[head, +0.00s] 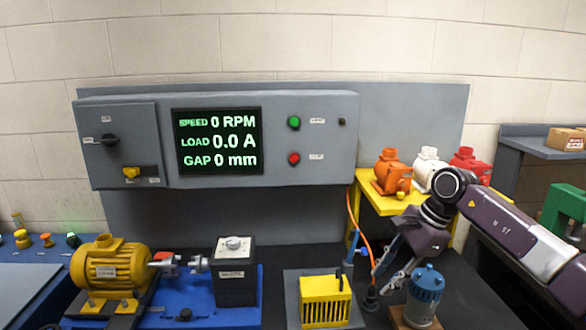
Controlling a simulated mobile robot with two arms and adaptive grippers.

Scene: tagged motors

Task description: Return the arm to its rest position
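My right arm comes in from the right edge, and its gripper (384,278) hangs low at the right of the bench, pointing down and to the left. Its fingers look spread apart, with nothing seen between them. A small blue motor (427,286) on a wooden base stands just to the right of the fingertips, partly in front of the gripper; I cannot tell whether they touch. My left arm and gripper are not in view.
A yellow stand (392,205) holds orange (391,172), white (427,168) and red (472,163) motors behind my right arm. A yellow motor (109,263) sits on a blue test bed (187,303) at left. A yellow slotted box (325,301) and orange cable (360,222) are near the gripper.

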